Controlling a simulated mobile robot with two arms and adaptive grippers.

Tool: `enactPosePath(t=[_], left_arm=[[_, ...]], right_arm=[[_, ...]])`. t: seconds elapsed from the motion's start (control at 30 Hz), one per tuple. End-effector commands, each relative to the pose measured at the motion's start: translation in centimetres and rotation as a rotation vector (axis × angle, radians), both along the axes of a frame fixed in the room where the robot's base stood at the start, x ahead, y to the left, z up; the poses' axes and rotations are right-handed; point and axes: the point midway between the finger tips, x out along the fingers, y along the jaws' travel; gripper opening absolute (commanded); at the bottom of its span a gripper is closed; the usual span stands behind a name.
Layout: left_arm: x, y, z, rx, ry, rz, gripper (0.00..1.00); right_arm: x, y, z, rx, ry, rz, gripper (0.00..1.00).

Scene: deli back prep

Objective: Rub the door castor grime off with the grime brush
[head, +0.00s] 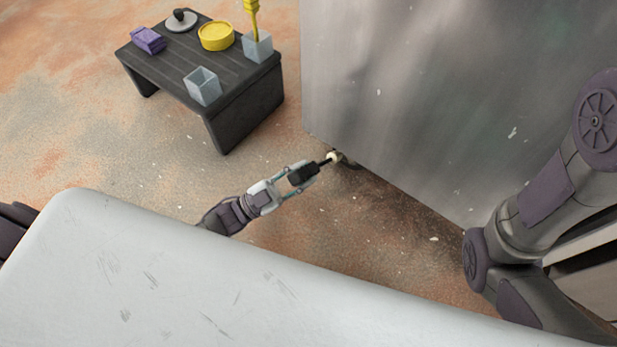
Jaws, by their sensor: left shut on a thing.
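My left gripper (295,179) reaches in low over the floor from the left and is shut on the grime brush (304,174), which has a dark handle and a small pale head (334,157). The brush head is at the lower left corner of the large grey metal door (450,90), at a small dark castor (348,161) under its bottom edge. The head seems to touch the castor or be very close; I cannot tell which. Grime on the castor is too small to make out. My right arm shows at the right, but its gripper is out of view.
A low dark table (215,112) at the upper left bears a purple block (148,40), a yellow round dish (216,37), a clear cup (203,86), another clear cup (258,48) with a yellow tool, and a pale disc (181,22) with a dark knob. Open floor lies between.

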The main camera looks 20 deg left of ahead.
Motion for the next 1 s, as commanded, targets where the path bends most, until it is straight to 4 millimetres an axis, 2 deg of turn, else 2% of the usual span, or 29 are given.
enactPosePath(t=[0.37, 1.0], left_arm=[[0.0, -0.2, -0.1, -0.001, -0.001, 0.000, 0.00], [-1.5, -4.3, -2.2, -0.001, -0.001, -0.001, 0.00]], right_arm=[[0.0, 0.0, -0.1, 0.000, 0.000, 0.000, 0.40], [0.0, 0.0, -1.1, 0.000, 0.000, 0.000, 0.40]])
